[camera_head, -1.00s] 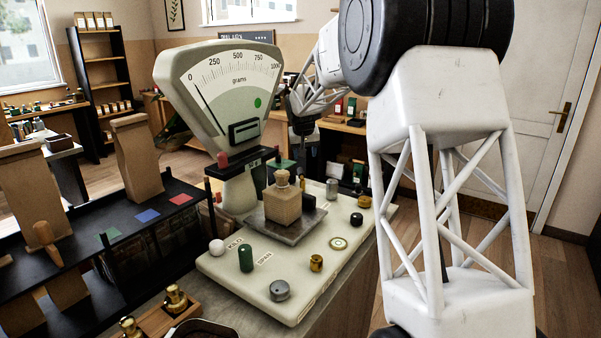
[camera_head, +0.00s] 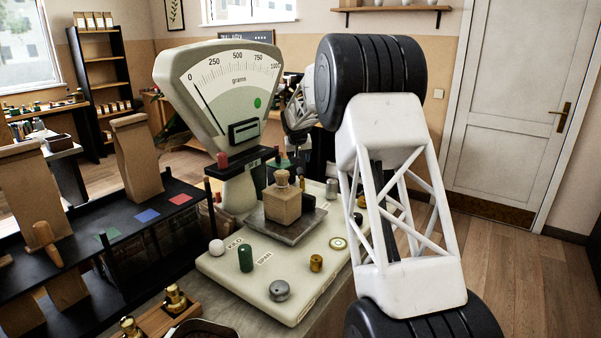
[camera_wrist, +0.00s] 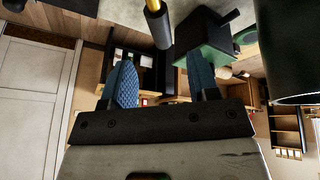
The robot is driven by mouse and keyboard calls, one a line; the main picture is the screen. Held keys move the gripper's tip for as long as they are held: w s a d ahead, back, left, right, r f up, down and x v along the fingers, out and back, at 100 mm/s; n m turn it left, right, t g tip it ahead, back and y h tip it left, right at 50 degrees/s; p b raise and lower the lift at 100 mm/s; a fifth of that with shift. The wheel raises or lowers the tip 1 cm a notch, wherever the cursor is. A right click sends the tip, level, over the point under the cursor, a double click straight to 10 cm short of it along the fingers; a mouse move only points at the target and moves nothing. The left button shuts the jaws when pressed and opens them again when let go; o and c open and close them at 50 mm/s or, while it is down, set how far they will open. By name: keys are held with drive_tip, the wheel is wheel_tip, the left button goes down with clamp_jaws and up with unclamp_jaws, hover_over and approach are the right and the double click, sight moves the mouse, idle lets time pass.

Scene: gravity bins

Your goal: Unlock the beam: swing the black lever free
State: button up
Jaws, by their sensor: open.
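The cream dial scale (camera_head: 218,95) stands on the counter with its needle near zero. In the wrist view my gripper (camera_wrist: 163,82) is open, its two blue pads apart with nothing between the tips. Just beyond the pads is a black sleeve on a brass rod (camera_wrist: 159,24). Beside it is a black block (camera_wrist: 204,33) with a green part and a short black arm. I cannot tell which of these is the black lever. In the head view my gripper is behind the scale's right side, its fingers mostly hidden.
A tan stoppered block (camera_head: 283,203) sits on the scale's platter (camera_head: 286,228). A green knob (camera_head: 245,258), a grey knob (camera_head: 279,290) and a brass knob (camera_head: 316,263) stand on the base. A dark shelf with paper bags (camera_head: 137,160) is at left. Open floor lies at right.

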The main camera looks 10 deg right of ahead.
sight(300, 171)
drive_tip(key=shift+f, duration=0.1)
drive_tip(key=shift+x, duration=3.8)
clamp_jaws()
